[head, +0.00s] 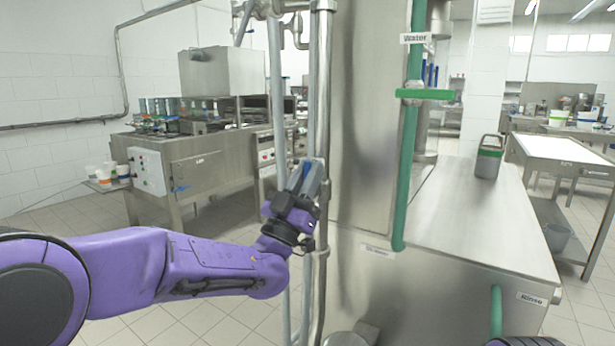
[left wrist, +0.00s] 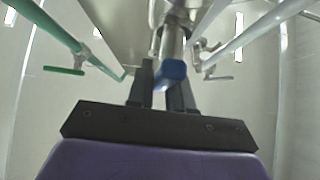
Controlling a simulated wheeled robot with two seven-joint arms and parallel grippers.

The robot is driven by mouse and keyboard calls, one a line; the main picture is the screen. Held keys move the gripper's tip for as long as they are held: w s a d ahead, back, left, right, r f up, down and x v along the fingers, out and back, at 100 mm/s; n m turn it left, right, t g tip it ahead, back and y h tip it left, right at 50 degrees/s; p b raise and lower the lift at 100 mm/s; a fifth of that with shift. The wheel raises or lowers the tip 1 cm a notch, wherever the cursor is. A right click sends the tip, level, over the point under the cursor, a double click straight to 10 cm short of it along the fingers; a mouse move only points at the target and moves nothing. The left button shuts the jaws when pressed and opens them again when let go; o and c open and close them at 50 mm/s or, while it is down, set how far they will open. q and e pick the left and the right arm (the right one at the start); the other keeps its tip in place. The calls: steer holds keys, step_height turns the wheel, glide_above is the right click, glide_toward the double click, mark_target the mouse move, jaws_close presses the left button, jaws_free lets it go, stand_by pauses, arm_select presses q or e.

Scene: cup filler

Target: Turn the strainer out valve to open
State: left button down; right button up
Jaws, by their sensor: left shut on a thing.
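My left gripper (head: 308,174) is shut on a blue valve handle (head: 307,169) on the upright steel pipes in front of the large steel tank. In the left wrist view the blue handle (left wrist: 172,72) sits between the two dark fingers of my left gripper (left wrist: 163,85). Most of the handle and the valve body are hidden by the fingers in the head view. No readable label shows by this handle, so I cannot confirm it is the strainer out valve. My right gripper is not clearly seen; only a dark edge shows at the bottom right of the head view.
A green pipe with a green valve handle (head: 425,94) and a "Water" label (head: 415,38) runs down the tank (head: 370,120). A steel counter (head: 480,220) with a "Rinse" label (head: 531,298) stands at right. A steel machine (head: 200,165) stands at back left. Tiled floor is clear at left.

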arm_select(q)
steer(key=shift+d+f, duration=0.1)
steer(key=shift+f, duration=0.15)
steer(key=c, duration=1.1)
jaws_free()
steer(key=shift+r, duration=0.1)
steer(key=b+v, duration=0.2)
steer(key=v, duration=0.5)
steer(key=shift+s+b, duration=0.2)
steer(key=shift+b, duration=0.1)
